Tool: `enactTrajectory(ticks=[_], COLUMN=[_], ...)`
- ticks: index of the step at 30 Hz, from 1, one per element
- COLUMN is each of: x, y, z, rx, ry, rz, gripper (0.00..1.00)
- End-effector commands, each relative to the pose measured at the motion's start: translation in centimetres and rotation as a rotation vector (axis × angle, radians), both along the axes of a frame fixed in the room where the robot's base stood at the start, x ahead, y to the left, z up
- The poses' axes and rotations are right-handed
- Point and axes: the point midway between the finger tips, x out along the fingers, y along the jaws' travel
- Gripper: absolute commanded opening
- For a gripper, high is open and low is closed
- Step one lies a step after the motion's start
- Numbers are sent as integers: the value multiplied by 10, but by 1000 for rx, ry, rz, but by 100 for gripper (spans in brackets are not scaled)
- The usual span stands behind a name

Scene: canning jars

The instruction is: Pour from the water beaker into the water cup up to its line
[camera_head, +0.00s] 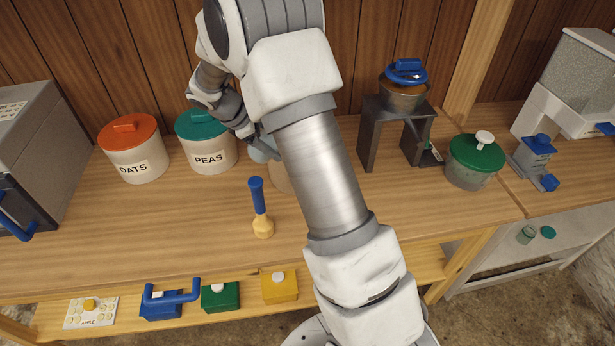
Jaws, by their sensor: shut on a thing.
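My arm crosses the middle of the head view. My gripper (254,138) is beside the teal-lidded PEAS canister and partly hidden behind the arm. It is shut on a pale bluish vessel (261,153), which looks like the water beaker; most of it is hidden. A beige round thing (279,180) shows just below and right of it, largely covered by the arm. I cannot tell whether this is the water cup. No fill line or water stream is visible.
OATS (137,160) and PEAS (209,155) canisters stand at the back left. A blue-handled tool (259,205) stands in front. Right of my arm are a dark stand (369,145) with a pot and a green-lidded jar (474,168). The front left counter is clear.

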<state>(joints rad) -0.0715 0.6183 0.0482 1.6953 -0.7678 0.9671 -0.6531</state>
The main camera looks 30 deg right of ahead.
Motion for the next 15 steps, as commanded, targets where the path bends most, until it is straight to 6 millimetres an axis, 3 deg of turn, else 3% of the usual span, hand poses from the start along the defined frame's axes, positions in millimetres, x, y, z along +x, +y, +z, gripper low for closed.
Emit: enactTrajectory(ticks=[15], x=[0], y=[-1], z=[-1], rx=[48], ry=[-30], rz=[-1], gripper=[0])
